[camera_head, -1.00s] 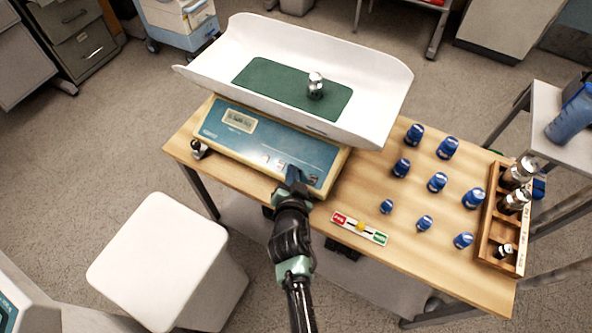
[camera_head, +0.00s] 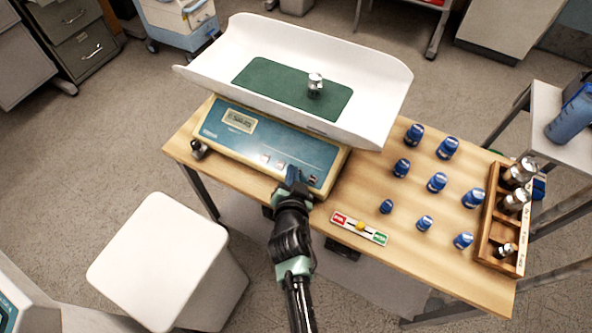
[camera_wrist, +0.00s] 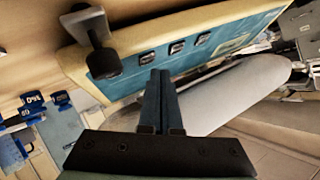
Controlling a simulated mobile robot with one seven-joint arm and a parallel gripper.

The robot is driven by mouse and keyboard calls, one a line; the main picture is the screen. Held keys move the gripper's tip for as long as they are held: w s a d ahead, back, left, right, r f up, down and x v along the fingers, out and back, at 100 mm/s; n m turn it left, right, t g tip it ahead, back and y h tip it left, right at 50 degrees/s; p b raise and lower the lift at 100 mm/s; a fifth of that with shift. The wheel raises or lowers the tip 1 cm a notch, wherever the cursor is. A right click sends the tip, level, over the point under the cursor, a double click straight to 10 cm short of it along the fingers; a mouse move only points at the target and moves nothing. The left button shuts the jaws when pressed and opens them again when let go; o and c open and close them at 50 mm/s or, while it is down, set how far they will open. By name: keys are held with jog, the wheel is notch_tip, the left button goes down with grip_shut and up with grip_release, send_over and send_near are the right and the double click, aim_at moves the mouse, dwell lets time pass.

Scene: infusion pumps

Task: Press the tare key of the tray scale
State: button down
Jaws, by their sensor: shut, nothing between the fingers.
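The tray scale has a white curved tray (camera_head: 375,85) over a base with a blue front panel (camera_head: 215,130). The panel carries a small display (camera_head: 240,122), whose digits I cannot read, and a row of small keys (camera_head: 280,164). My gripper (camera_head: 292,175) is at the panel's near right edge in the head view and covers part of it. In the wrist view, my gripper's two fingers (camera_wrist: 160,75) are shut together and empty. Their tips are close to the nearest visible key (camera_wrist: 147,57). Touching or apart, I cannot tell. Key labels are not readable.
A metal weight (camera_head: 315,85) stands on the tray's green mat (camera_head: 265,75). Several blue-capped vials (camera_head: 437,182) and a wooden rack (camera_head: 483,240) stand at right. A red-green slider strip (camera_head: 360,229) lies beside my arm. A white stool (camera_head: 155,245) is at left.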

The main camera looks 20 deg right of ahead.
jog(key=shift+f, duration=0.15)
jog(key=shift+w+d+f+b, duration=0.15)
jog(key=shift+f+b, duration=0.1)
jog(key=shift+b, duration=0.3)
jog(key=shift+d+f+b, duration=0.1)
jog(key=shift+f+b, duration=0.25)
dwell(0.5)
jog(key=shift+r, duration=0.15)
dwell(0.3)
jog(key=shift+a+r+p, duration=0.3)
jog(key=shift+r+p, duration=0.05)
jog(key=shift+r, duration=0.2)
jog(key=shift+s+a+r+p, duration=0.25)
jog(key=shift+r+p, duration=0.25)
jog(key=shift+r, duration=0.25)
jog(key=shift+s+a+r+p, duration=0.25)
jog(key=shift+r+p, duration=0.2)
jog(key=shift+r, duration=0.35)
jog(key=shift+s+a+r+p, duration=0.25)
jog(key=shift+r+p, duration=0.25)
jog(key=shift+r, duration=0.25)
